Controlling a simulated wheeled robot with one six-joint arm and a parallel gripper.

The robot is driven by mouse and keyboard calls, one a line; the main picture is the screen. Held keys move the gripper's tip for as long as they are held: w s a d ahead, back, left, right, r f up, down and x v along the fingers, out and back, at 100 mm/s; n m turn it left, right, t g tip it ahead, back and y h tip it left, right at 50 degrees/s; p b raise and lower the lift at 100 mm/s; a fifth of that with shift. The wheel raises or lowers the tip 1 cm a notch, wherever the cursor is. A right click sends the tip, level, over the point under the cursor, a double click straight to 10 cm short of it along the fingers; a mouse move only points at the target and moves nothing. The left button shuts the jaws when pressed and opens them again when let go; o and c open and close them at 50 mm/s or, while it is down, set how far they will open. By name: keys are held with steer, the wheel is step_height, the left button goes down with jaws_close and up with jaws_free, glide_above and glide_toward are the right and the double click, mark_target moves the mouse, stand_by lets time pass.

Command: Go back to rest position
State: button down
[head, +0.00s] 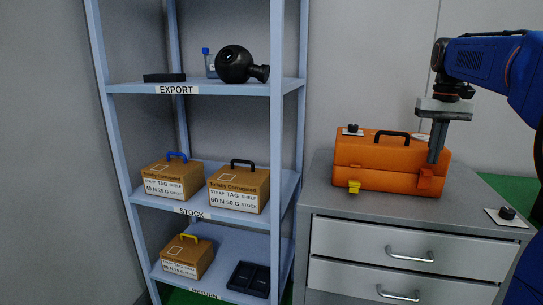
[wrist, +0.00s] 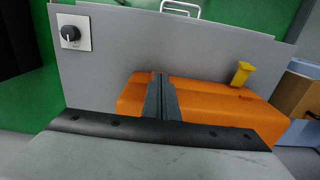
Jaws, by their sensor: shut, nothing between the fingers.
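My gripper (head: 437,142) points down at the right end of the orange toolbox, its fingers together and empty. In the wrist view its fingers (wrist: 160,98) are side by side over the orange box (wrist: 215,100). In the head view the orange toolbox (head: 375,165) stands on the grey drawer cabinet (head: 330,197), lid down, with a black handle. Its yellow latch (head: 354,187) and orange-red latch (head: 426,180) are at the front. I cannot tell whether the fingers touch the box.
A blue shelf rack (head: 125,88) stands at the left with labelled brown cases (head: 238,188), a black round object (head: 235,65) and a black tray (head: 248,279). A black knob on a white plate (head: 507,213) sits at the cabinet's right. Cabinet drawers (head: 400,250) are shut.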

steer(key=s+a+f+n+t, duration=0.1)
steer(key=s+a+f, duration=0.4)
steer(key=s+f, duration=0.3)
steer(key=s+a+f+n+t, duration=0.1)
steer(key=s+a+f+t, duration=0.1)
steer(key=s+a+f, duration=0.3)
steer(key=s+a+f+n+t, duration=0.1)
steer(key=s+a+f, duration=0.4)
steer(key=s+f, duration=0.6)
steer(key=s, duration=0.5)
steer(key=shift+s+a+t, duration=0.25)
steer(key=shift+a+t, duration=0.05)
steer(key=shift+t, duration=0.1)
